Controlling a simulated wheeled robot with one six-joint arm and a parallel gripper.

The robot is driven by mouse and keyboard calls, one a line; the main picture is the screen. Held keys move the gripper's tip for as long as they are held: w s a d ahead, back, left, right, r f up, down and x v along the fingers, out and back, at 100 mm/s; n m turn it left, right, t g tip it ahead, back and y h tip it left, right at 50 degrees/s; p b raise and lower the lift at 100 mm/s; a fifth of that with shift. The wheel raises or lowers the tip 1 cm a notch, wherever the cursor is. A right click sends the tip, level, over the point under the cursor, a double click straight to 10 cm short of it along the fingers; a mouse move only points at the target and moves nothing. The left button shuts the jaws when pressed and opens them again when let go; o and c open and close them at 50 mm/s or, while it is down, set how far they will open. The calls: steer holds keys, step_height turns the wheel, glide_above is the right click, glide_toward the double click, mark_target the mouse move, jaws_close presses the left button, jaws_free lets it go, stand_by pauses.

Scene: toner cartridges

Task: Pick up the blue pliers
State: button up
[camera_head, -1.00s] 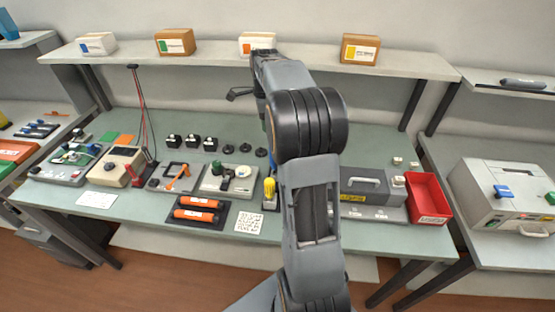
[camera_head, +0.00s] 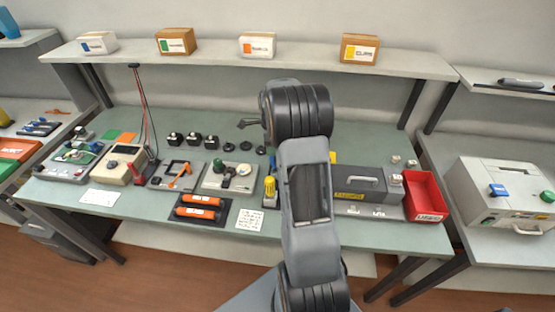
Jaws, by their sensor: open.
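I cannot make out blue pliers for certain in the head view. A tool with a yellow handle (camera_head: 270,187) stands in a small holder just left of my arm, and a small bluish bit shows beside it, too small to name. My arm hides part of the bench to the right of the yellow-handled tool.
The green bench (camera_head: 130,212) holds orange cartridges (camera_head: 198,207), a grey case (camera_head: 362,185), a red bin (camera_head: 425,195) and several black knobs. A shelf (camera_head: 210,62) with boxes runs behind. A grey machine (camera_head: 510,195) stands at right.

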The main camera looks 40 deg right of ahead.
steer(key=shift+f, duration=1.05)
steer(key=shift+c, duration=0.2)
jaws_close()
